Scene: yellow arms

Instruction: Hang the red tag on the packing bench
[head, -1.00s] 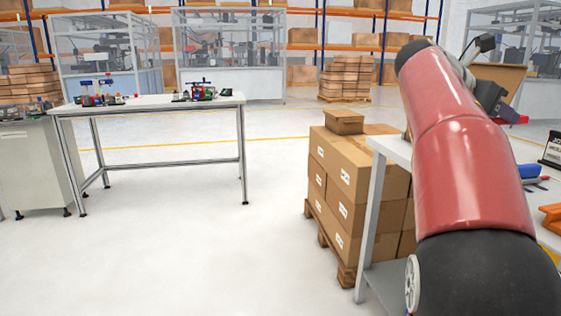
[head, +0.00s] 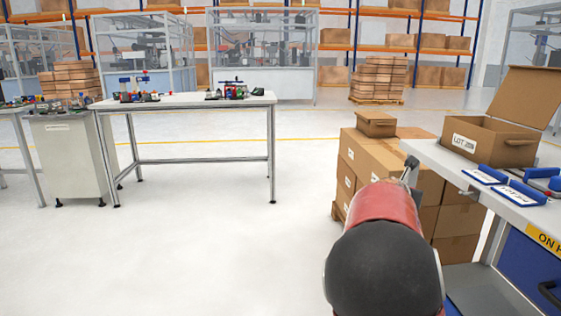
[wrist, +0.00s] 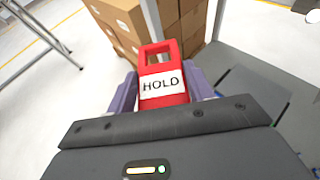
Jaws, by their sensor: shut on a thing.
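The red tag (wrist: 163,72) has a slot at its top and a white label reading HOLD. In the wrist view my gripper (wrist: 160,90) is shut on it, one finger at each side. The tag is clear of any surface. In the head view my red and black arm hides the tag, and I cannot make out the fingers. A grey bench (head: 428,155) at the right carries an open carton and blue trays. A yellow label (head: 547,240), partly cut off, is on its front. I cannot tell for certain whether this is the packing bench.
Stacked cartons (head: 360,155) on a pallet stand just behind my arm, beside the bench. A carton marked LOT (head: 490,138) has its lid raised. Another white-topped table (head: 190,101) with small parts stands at the left. The floor between is clear.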

